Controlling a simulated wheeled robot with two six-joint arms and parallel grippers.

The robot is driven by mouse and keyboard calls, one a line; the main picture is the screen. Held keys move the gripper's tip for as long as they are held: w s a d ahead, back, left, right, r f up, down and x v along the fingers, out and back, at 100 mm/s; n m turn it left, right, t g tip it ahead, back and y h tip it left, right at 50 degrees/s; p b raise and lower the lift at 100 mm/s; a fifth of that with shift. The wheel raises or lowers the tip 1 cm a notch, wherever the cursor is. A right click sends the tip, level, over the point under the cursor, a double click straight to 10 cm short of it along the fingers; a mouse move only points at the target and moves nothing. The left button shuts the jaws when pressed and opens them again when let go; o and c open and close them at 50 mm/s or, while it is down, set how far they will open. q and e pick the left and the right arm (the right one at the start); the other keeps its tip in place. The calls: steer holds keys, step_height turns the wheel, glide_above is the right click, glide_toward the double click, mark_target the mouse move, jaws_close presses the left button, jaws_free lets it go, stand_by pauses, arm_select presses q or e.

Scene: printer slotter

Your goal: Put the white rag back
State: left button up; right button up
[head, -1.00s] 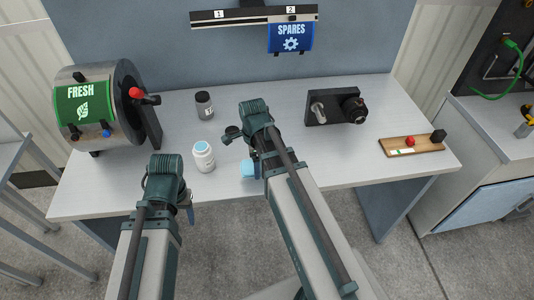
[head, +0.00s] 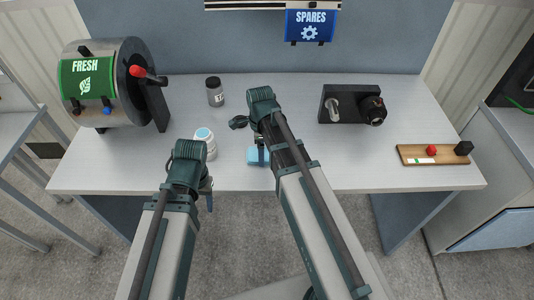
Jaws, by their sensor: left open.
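I cannot make out a white rag in the head view. A small light blue thing (head: 255,156) lies near the front of the table, partly hidden by my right gripper; I cannot tell what it is. My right gripper (head: 262,155) is over its right side, its jaws mostly hidden by its own wrist. My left gripper (head: 207,194) is open and empty at the table's front edge, in front of a white bottle with a light blue cap (head: 203,134).
A drum marked FRESH (head: 100,85) stands at the left, with a dark-lidded jar (head: 215,91) beside it. A black device (head: 345,104) and a wooden board with a red knob (head: 430,158) are at the right. A blue SPARES sign (head: 311,26) hangs behind. The front right is clear.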

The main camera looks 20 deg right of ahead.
steer(key=shift+a, duration=0.2)
steer(key=shift+d+f, duration=0.1)
steer(key=shift+f, duration=0.05)
steer(key=o, duration=1)
steer(key=shift+r, duration=0.2)
step_height(320, 180, up, 12)
steer(key=p, duration=1.2)
